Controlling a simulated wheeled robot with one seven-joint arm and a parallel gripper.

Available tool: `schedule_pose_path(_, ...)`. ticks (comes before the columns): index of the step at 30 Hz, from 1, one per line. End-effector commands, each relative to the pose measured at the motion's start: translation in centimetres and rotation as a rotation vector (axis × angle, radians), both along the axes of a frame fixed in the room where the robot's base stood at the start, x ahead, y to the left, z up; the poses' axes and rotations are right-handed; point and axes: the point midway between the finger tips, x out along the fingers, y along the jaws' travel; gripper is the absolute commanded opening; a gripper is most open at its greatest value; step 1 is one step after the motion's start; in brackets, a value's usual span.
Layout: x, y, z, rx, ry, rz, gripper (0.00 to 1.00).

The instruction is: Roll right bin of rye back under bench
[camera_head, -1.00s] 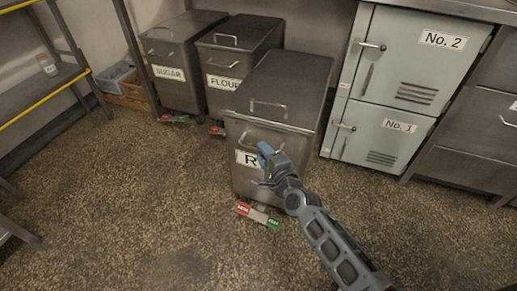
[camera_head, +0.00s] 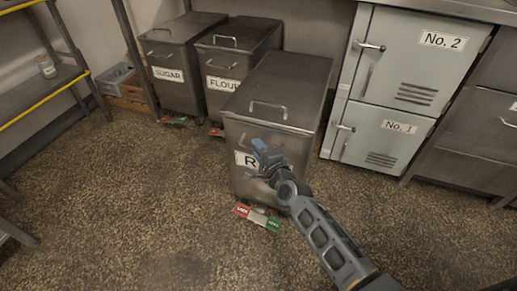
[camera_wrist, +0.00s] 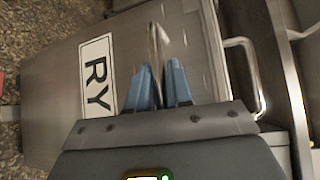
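The right bin of rye (camera_head: 285,90) is a steel bin standing forward of the other two. A lid handle (camera_head: 268,108) and a white label (camera_head: 246,160) show on it. My gripper (camera_head: 260,150) is in front of the bin's front face, partly covering the label. In the wrist view the bin front (camera_wrist: 60,90) is turned sideways and the label (camera_wrist: 97,75) reads "RY". The blue fingertips (camera_wrist: 159,68) stand apart, with a thin metal bar (camera_wrist: 157,45), probably the front handle, between or just beyond them. I cannot tell whether they touch it.
A bench with grey cabinet doors (camera_head: 405,95) stands at the right. The sugar bin (camera_head: 178,60) and flour bin (camera_head: 240,55) stand at the back left. A red and green foot pedal (camera_head: 257,217) is at the rye bin's base. Open floor (camera_head: 130,210) lies in front.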

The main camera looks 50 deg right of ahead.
Motion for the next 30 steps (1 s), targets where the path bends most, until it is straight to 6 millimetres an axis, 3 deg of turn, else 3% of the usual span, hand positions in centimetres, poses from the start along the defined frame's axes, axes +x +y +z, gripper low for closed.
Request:
schedule_pose_path(6,0.0,0.0,0.0,0.0,0.0,0.0,0.0)
schedule_pose_path(22,0.1,-0.2,-0.1,0.0,0.0,0.0,0.0)
schedule_pose_path(30,0.9,-2.3,-0.4,0.0,-0.002,-0.002,0.0)
